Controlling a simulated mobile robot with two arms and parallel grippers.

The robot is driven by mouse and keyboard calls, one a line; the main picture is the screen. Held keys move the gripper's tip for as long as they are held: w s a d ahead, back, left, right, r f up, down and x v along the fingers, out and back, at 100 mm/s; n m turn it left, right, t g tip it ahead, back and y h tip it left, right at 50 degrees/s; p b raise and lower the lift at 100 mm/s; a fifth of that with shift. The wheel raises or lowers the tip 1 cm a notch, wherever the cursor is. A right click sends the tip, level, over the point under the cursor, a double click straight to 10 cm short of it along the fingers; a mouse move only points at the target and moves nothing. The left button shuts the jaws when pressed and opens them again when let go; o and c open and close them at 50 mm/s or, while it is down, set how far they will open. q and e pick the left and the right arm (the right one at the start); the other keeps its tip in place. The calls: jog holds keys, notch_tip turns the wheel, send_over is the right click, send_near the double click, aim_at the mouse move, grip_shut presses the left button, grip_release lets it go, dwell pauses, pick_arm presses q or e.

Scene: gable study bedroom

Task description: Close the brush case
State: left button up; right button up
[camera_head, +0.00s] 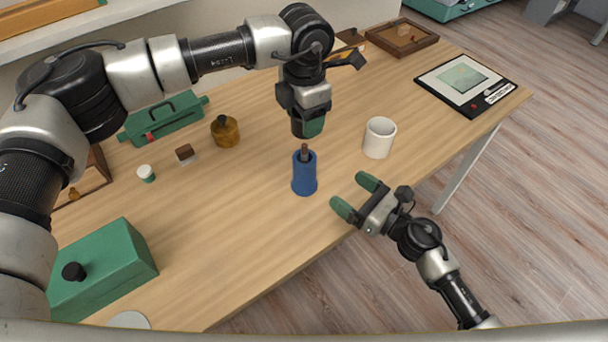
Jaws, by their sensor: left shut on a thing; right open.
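The blue brush case (304,178) stands upright on the wooden table, with a brown stick-like piece (304,153) standing up from its top. My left gripper (308,126) points down above and slightly behind the case, apart from it. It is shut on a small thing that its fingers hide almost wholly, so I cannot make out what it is. My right gripper (355,196) is open and empty at the table's front edge, right of the case and not touching it.
A white mug (379,138) stands right of the case, and an amber jar (225,131) behind left. A green toolbox (165,120), small white jar (146,173), green box (101,272), tablet-like panel (466,82) and wooden tray (402,38) lie further out. Table (235,235) front-left of the case is clear.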

aim_at(314, 174)
jog(key=shift+s+a+f+n+g+y, duration=0.1)
jog(key=shift+a+f+n+g+y, duration=0.15)
jog(key=shift+n, duration=0.2)
jog(key=shift+s+f+n+g+y, duration=0.1)
jog(key=shift+f+n+g, duration=0.05)
jog(key=shift+n+g, duration=0.25)
jog(key=x, duration=1.2)
jog(key=shift+w+d, duration=0.1)
jog(key=shift+w, duration=0.05)
jog(key=shift+c, duration=0.4)
jog(key=c, duration=1.3)
pick_arm(q)
jog(key=shift+f, duration=2.45)
jog(key=shift+f, duration=0.1)
jog(key=shift+f, duration=0.8)
